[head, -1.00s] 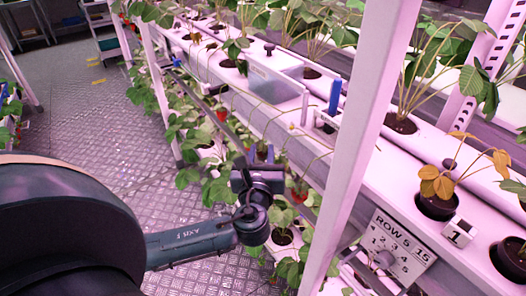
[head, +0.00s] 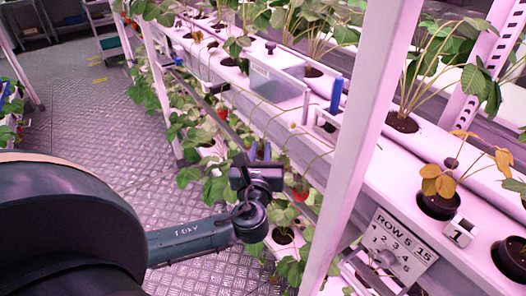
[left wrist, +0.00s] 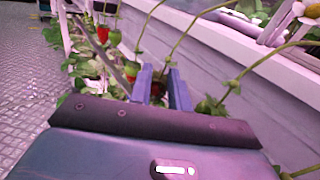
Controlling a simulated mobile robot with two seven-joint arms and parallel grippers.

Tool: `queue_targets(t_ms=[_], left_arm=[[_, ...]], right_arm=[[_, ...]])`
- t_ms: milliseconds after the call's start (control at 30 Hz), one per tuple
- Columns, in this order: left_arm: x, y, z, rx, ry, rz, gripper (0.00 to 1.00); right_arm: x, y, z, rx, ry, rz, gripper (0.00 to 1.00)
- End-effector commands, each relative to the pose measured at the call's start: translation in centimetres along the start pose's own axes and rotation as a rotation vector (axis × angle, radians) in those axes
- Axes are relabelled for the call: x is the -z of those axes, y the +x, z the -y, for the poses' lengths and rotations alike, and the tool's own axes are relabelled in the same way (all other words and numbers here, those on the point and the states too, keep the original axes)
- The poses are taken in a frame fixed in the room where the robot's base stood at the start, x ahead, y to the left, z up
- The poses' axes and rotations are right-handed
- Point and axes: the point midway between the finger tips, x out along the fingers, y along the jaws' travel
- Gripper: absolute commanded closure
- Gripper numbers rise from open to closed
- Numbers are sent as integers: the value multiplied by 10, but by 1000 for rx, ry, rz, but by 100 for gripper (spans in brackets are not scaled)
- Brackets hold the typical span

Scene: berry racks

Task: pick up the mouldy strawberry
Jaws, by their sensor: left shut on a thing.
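My left gripper (head: 260,152) reaches in from the left beside the growing rack, its blue fingers pointing away among the hanging stems. In the left wrist view its two blue fingers (left wrist: 161,88) are close together with a small dark reddish-brown berry (left wrist: 158,88) between them. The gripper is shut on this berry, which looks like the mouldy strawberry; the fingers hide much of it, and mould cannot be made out. In the head view the berry is hidden. My right gripper is not in view.
Red strawberries (left wrist: 103,34) hang left of the fingers, with another (left wrist: 131,69) close by. A red strawberry (head: 301,190) hangs right of the gripper. A white rack post (head: 350,160) and the planting gutter (head: 300,135) stand to the right. The metal floor (head: 100,130) is open.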

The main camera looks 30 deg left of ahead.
Motion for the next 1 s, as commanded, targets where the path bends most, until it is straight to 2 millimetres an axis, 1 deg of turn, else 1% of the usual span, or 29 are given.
queue_targets(t_ms=[33, 67, 167, 267, 400, 500, 600, 800, 1000], left_arm=[[0, -2, -6, -1, 2, -1, 93], [0, -4, -9, -1, 2, -2, 100], [-1, -12, -24, 1, 5, -2, 100], [-1, -21, -45, 0, 8, -3, 100], [-3, -38, -80, 3, 11, -4, 100], [-4, -48, -101, 1, 11, -4, 100], [-6, -56, -118, 0, 10, -5, 100], [-8, -67, -142, -1, 5, -4, 100], [-10, -73, -154, 0, 2, -1, 100]], right_arm=[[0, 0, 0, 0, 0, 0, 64], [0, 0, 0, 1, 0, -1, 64], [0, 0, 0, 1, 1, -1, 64], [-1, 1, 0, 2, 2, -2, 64], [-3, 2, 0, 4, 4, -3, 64], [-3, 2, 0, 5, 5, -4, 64], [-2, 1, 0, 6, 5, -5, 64], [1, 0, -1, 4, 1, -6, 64], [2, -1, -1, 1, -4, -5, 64]])
